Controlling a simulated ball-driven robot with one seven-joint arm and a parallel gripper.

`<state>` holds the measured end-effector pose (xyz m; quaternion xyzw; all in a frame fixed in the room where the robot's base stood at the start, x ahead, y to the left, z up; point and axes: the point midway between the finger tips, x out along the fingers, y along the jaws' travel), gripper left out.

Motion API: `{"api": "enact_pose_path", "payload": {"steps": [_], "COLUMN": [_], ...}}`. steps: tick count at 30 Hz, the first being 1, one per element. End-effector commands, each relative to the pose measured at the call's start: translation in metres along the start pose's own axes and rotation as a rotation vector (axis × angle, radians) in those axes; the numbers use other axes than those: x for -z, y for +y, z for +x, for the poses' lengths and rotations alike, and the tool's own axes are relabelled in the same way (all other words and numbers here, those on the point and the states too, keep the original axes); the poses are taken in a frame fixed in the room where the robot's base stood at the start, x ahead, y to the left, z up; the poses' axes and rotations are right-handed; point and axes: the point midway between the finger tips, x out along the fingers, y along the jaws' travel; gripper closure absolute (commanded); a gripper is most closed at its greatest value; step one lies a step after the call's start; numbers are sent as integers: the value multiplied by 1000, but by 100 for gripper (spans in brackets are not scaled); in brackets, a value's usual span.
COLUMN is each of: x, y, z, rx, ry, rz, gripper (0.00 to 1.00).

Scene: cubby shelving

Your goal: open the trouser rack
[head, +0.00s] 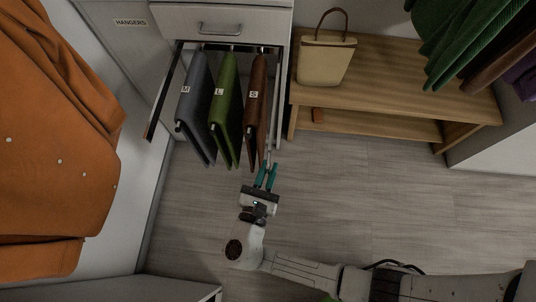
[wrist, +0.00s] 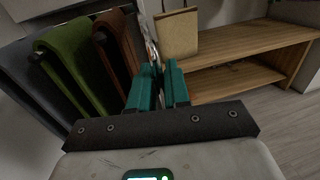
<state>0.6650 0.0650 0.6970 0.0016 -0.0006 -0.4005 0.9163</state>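The trouser rack (head: 155,107) is pulled out from under a drawer and sticks out into the room. Grey trousers marked M (head: 196,105), green trousers marked L (head: 227,110) and brown trousers marked S (head: 256,105) hang from it. My gripper (head: 267,176) is at the front right end of the rack, just below the brown trousers in the head view. In the wrist view its teal fingers (wrist: 159,85) are close together with a narrow gap, beside the brown trousers (wrist: 117,52). Whether they hold the thin rail end there is hidden.
A wooden bench (head: 385,85) with a cream bag (head: 326,60) stands right of the rack. Orange clothing (head: 55,150) hangs at the left. Green clothes (head: 465,40) hang at the upper right. The floor (head: 350,200) in front of the bench is clear.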

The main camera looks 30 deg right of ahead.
Motion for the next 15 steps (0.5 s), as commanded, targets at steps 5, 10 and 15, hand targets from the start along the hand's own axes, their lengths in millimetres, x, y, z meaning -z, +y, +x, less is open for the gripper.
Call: {"api": "enact_pose_path", "payload": {"steps": [5, 10, 15], "x": [0, 0, 0], "y": [0, 0, 1], "z": [0, 0, -9], "rx": [0, 0, -2], "ry": [0, 0, -1], "rz": [0, 0, 1], "gripper": [69, 69, 69]}}
